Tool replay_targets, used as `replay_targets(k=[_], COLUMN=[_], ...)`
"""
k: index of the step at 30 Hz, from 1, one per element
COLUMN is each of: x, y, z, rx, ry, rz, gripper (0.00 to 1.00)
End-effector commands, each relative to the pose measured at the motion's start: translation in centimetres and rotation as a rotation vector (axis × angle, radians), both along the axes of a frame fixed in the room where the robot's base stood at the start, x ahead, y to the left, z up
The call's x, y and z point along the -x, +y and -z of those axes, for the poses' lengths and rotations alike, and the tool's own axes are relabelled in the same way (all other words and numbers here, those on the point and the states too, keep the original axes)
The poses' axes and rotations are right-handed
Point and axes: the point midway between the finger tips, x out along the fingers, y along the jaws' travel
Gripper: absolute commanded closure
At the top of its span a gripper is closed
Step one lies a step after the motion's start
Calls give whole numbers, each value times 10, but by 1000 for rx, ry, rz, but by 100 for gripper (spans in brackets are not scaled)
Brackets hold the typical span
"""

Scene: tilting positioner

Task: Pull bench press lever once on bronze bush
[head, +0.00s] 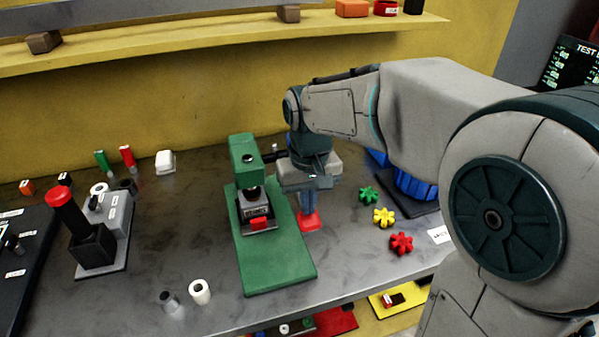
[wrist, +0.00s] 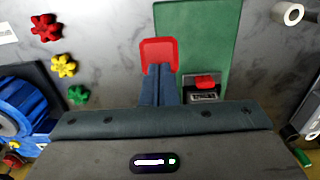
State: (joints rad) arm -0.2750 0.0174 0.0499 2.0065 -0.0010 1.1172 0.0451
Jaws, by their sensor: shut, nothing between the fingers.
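The green bench press (head: 243,150) stands on a green base plate (head: 275,265) mid-bench. A grey labelled block (head: 257,211) with a red front piece (head: 259,223) sits under its head. A dark bar (head: 272,147) juts right from the press towards my wrist; its far end is hidden. My gripper (head: 308,212) points down right of the press, shut and empty. Its tips are at a red square piece (head: 309,222), also in the wrist view (wrist: 160,52). I cannot tell whether they touch, or whether this piece belongs to the lever. I cannot make out a bronze bush.
Green, yellow and red gears (head: 384,217) lie to the right, near a blue part (head: 415,187). A grey cylinder (head: 169,301) and a white one (head: 200,291) stand at the front edge. A red-topped device (head: 75,220) is at left. Bench between is clear.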

Motion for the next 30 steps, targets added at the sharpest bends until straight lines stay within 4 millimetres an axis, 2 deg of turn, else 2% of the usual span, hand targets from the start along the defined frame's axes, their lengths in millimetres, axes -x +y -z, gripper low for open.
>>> replay_targets(k=[1,30], x=[0,0], y=[0,0], z=[-11,-109], rx=[-1,0], ry=[-2,0], rz=[0,0], gripper=[100,100])
